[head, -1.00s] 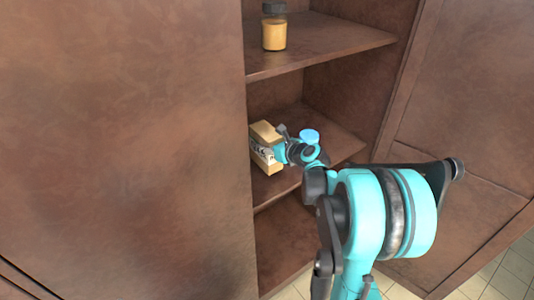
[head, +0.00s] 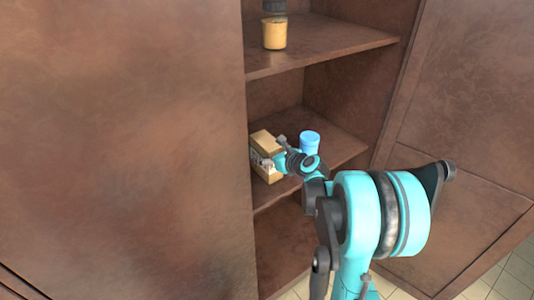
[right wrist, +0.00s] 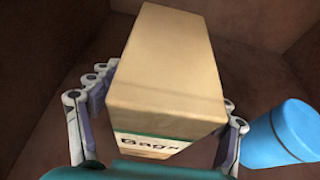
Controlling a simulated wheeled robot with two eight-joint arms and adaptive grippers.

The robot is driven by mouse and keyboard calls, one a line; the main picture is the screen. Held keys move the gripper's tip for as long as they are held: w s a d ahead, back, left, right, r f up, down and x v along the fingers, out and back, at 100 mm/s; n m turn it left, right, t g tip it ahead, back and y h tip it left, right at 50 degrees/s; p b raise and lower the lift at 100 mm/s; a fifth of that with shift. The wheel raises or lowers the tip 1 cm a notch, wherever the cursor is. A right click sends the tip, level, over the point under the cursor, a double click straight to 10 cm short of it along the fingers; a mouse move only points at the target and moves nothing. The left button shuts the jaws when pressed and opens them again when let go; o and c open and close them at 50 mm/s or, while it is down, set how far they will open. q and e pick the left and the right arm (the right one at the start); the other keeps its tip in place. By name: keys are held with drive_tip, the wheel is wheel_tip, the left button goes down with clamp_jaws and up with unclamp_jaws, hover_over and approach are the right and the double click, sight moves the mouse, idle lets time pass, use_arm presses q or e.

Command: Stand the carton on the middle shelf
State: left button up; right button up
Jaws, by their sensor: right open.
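The tan carton (head: 265,139) is on the middle shelf (head: 340,146), close to the left cabinet panel, and looks upright. In the right wrist view the carton (right wrist: 170,65) has a plain top and a printed label, partly hidden by my wrist. My right gripper (head: 268,163) is at the carton's near side. In the right wrist view its open fingers (right wrist: 155,112) are on either side of the carton; a gap shows on the right, and contact on the left is unclear. My left gripper is not in view.
A jar (head: 274,32) stands on the shelf above. The shelf's right part is clear.

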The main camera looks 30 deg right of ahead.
drive_tip(key=a+p+v, duration=0.1)
drive_tip(key=p+v, duration=0.2)
drive_tip(key=v, duration=0.9)
drive_tip(key=shift+d+p, duration=0.35)
drive_tip(key=shift+d, duration=0.05)
drive_tip(key=shift+r, duration=0.1)
